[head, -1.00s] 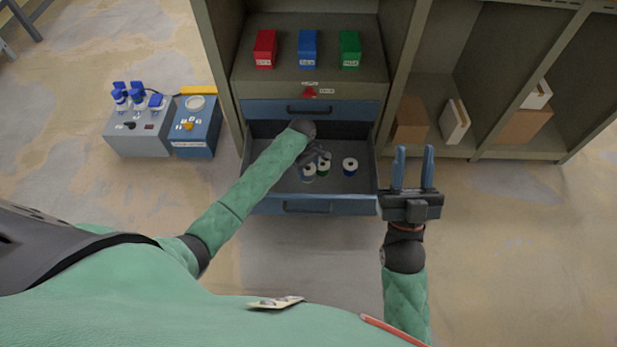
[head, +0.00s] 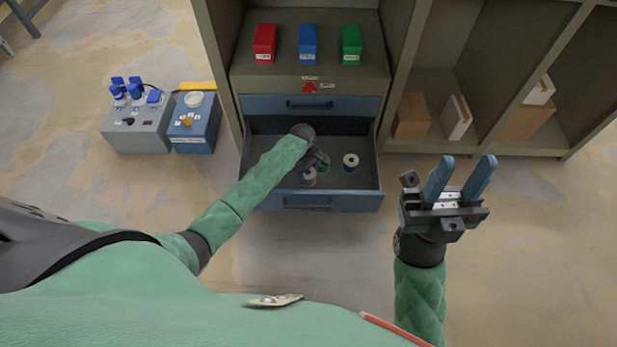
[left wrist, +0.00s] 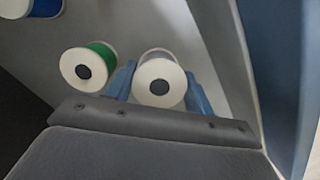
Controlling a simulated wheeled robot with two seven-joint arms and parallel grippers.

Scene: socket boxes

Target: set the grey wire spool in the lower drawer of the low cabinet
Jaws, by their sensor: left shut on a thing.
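The grey wire spool (left wrist: 158,83), with a white flange, is between the blue fingers of my left gripper (left wrist: 163,86), which is shut on it. In the head view the spool (head: 308,178) is inside the open lower drawer (head: 310,201), near its front. I cannot tell whether it touches the drawer floor. My left gripper (head: 314,165) reaches down into the drawer and partly hides the spools. My right gripper (head: 466,172) is open and empty, in front of the cabinet to the right of the drawer.
A green spool (left wrist: 86,69) stands close beside the grey one; a blue spool (head: 350,163) is farther right in the head view. The upper drawer (head: 270,106) is shut. Red, blue and green boxes stand on the shelf above. Two equipment boxes (head: 140,137) sit left of the cabinet.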

